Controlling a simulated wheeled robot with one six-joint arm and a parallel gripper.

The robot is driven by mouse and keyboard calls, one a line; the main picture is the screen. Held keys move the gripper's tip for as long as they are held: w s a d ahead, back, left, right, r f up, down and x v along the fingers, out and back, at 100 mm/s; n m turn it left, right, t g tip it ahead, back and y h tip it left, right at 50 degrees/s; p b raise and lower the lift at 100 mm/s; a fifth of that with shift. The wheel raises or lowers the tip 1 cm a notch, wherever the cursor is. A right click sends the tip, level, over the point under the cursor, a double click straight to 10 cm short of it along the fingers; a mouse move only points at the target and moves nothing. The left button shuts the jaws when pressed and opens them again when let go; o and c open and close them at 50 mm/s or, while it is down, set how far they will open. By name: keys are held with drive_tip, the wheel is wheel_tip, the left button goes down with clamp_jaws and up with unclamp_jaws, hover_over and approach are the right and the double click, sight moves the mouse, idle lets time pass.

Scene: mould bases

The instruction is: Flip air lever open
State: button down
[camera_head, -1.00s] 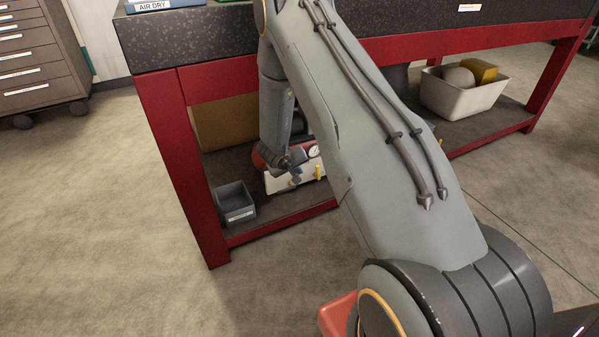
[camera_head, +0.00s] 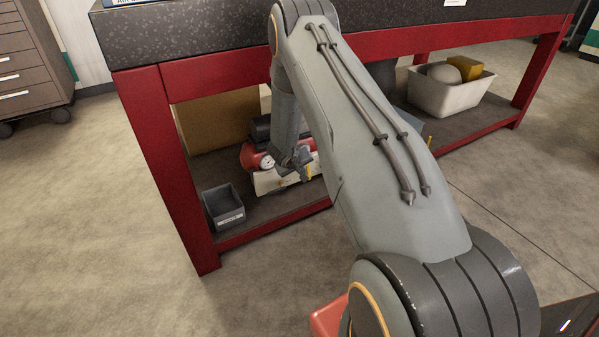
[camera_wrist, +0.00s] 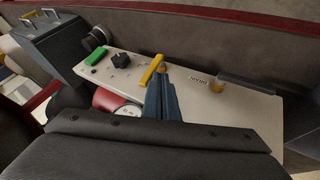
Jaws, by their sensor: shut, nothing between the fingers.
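The yellow lever (camera_wrist: 151,72) stands on a cream panel (camera_wrist: 250,108) in the wrist view, tilted across the panel. It also shows in the head view (camera_head: 309,172), just right of my gripper (camera_head: 301,176). In the wrist view my gripper (camera_wrist: 161,75) is shut and empty, its fingertips right beside the lever. I cannot tell whether they touch it. The panel belongs to a red-tanked air unit (camera_head: 250,157) on the lower shelf. My gripper hides part of the panel.
A green block (camera_wrist: 96,55), a black knob (camera_wrist: 122,60) and a brass fitting (camera_wrist: 217,87) sit on the panel. A gauge (camera_wrist: 128,110) is near the red tank. A grey bin (camera_head: 223,207) is on the shelf left; a white bin (camera_head: 447,95) is right. The red bench frame (camera_head: 165,150) surrounds the shelf.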

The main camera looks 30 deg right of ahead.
drive_tip(key=shift+d+r+p, duration=0.3)
drive_tip(key=shift+d+p, duration=0.3)
drive_tip(key=shift+d, duration=0.2)
drive_tip(key=shift+w+d+r, duration=0.1)
drive_tip(key=shift+d, duration=0.25)
drive_tip(key=shift+d+r, duration=0.1)
drive_tip(key=shift+d, duration=0.05)
drive_tip(key=shift+w+r, duration=0.1)
drive_tip(key=shift+r, duration=0.1)
drive_tip(key=a+p+v, duration=0.1)
drive_tip(key=p+v, duration=0.1)
drive_tip(key=v, duration=0.4)
drive_tip(key=a+f+p+v, duration=0.1)
drive_tip(key=p+v, duration=0.1)
drive_tip(key=v, duration=0.4)
drive_tip(key=shift+w+a+r+p, duration=0.2)
drive_tip(key=shift+a+p, duration=0.1)
drive_tip(key=shift+a, duration=0.15)
